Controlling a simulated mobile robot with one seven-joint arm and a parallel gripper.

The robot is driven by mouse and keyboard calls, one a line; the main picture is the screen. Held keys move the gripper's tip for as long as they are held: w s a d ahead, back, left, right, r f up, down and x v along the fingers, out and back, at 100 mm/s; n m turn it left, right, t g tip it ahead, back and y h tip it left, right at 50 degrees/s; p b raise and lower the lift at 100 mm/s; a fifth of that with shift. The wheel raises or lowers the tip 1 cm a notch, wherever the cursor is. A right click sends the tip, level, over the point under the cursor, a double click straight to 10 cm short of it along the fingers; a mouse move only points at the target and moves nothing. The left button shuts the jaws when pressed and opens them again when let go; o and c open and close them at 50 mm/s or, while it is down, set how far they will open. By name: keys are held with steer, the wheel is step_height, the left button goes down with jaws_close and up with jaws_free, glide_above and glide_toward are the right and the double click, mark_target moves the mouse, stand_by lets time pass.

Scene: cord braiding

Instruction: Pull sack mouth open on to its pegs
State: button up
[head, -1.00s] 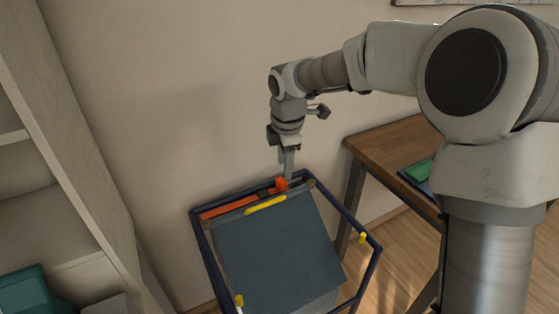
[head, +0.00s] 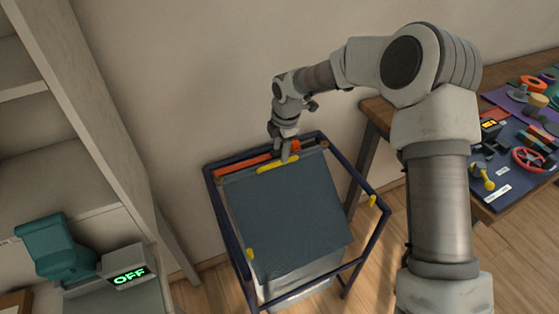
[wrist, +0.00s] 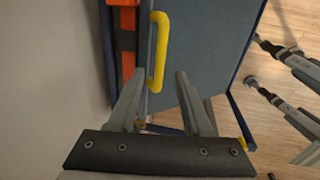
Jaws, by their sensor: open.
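The sack (head: 290,215) is a dark blue-grey sheet of cloth hanging in a dark blue metal frame (head: 357,173). A yellow handle (head: 270,166) sits along its back edge; it also shows in the wrist view (wrist: 158,45). Yellow pegs stand at the frame's right (head: 373,201) and at the front left (head: 250,254). My gripper (head: 286,158) is at the right end of the handle. In the wrist view my gripper (wrist: 161,78) is open, with the handle's near end between the fingertip lines. Whether a finger touches it, I cannot tell.
An orange bar (head: 240,167) runs along the frame's back, close to the wall. A shelf unit (head: 70,140) with a teal object (head: 48,248) and an OFF display (head: 130,276) stands left. A wooden table (head: 380,112) with tools stands right.

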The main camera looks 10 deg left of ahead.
mark_target(279, 162)
steer(key=shift+w+a+f+b, duration=0.15)
steer(key=shift+w+f, duration=0.05)
steer(key=shift+f, duration=1)
steer(key=shift+w+a+f+b, duration=0.15)
steer(key=shift+f, duration=1)
jaws_close()
